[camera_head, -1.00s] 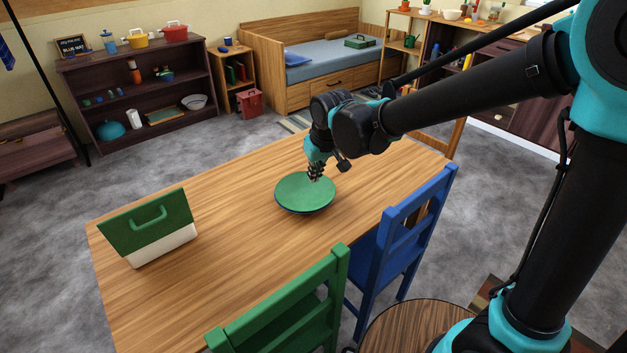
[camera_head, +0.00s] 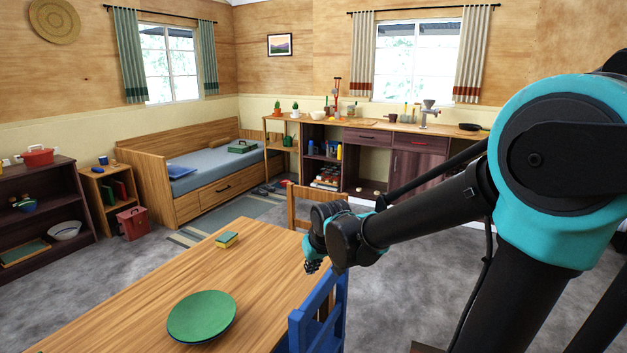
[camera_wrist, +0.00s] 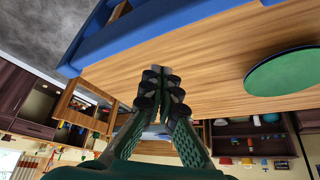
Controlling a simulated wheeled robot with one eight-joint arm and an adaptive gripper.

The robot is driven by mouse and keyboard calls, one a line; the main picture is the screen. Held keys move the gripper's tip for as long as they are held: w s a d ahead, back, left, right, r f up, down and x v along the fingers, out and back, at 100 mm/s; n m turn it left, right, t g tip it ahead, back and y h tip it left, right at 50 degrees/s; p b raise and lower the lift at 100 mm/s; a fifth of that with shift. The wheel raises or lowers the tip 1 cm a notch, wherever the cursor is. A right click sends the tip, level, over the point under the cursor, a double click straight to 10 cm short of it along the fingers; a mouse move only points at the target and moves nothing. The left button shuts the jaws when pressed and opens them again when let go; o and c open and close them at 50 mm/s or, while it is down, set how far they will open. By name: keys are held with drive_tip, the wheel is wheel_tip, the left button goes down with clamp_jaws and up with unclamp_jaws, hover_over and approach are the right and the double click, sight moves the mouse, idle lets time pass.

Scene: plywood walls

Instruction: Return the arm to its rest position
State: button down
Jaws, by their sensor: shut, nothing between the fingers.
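My gripper (camera_head: 313,266) is at the right edge of the wooden table (camera_head: 150,285), above and just behind the blue chair (camera_head: 318,310). In the wrist view my gripper (camera_wrist: 160,75) has its fingertips together with nothing between them. The arm reaches in from the right of the head view, bent at the elbow. The green plate (camera_head: 202,316) lies on the table, apart from the gripper; it also shows at the right of the wrist view (camera_wrist: 285,72).
A wooden chair (camera_head: 300,205) stands beyond that end. The blue chair is close to my gripper. A bed (camera_head: 205,185) and a counter (camera_head: 400,135) line the back. Grey floor on the right is open.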

drive_tip(key=s+d+f+m+t+h, duration=0.1)
drive_tip(key=s+d+m, duration=0.1)
drive_tip(key=d, duration=0.8)
drive_tip(key=s+d+f+m+t+h, duration=0.1)
drive_tip(key=d+m, duration=0.2)
drive_tip(key=d, duration=0.7)
drive_tip(key=s+f+g, duration=0.3)
drive_tip(key=s+f, duration=0.3)
drive_tip(key=s, duration=0.6)
drive_tip(key=shift+s+f+n, duration=0.2)
drive_tip(key=shift+f+n, duration=0.1)
